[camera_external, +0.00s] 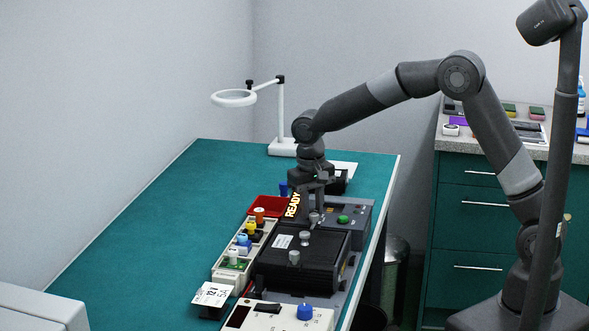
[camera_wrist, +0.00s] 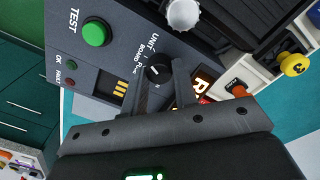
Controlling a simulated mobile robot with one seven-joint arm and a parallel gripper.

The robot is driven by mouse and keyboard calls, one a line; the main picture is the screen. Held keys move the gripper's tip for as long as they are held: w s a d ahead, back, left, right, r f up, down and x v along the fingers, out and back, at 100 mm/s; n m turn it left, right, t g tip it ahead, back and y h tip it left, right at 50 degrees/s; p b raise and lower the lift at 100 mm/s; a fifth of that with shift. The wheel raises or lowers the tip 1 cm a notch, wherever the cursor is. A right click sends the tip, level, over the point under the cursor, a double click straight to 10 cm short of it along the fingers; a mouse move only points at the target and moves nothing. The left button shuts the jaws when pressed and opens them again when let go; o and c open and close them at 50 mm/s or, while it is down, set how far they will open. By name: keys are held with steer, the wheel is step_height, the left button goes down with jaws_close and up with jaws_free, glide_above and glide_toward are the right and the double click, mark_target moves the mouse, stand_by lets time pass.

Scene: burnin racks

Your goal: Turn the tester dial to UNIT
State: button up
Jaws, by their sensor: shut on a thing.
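The tester is a grey panel with a green TEST button (camera_external: 343,219); the button also shows in the wrist view (camera_wrist: 95,33). Its black dial (camera_wrist: 158,73) sits beside printed labels, with UNIT (camera_wrist: 153,42) and BOARD (camera_wrist: 140,55) readable and a third partly covered. The dial has a small white mark, but I cannot tell exactly which label it points at. My gripper (camera_wrist: 160,78) is shut on the dial, one finger on each side. In the external view my gripper (camera_external: 315,205) points down over the panel and hides the dial.
A lit READY display (camera_external: 292,205) stands just left of my gripper. A black box with grey knobs (camera_external: 300,255) lies in front, and a beige rack with coloured plugs (camera_external: 238,250) runs along the left. A ring lamp (camera_external: 281,146) stands behind. The green table (camera_external: 130,230) is clear at left.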

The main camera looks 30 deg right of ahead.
mark_target(311, 210)
steer(key=shift+m, duration=1.1)
steer(key=o, duration=1)
steer(key=shift+r, duration=0.1)
step_height(311, 210, up, 11)
steer(key=shift+a+f, duration=0.2)
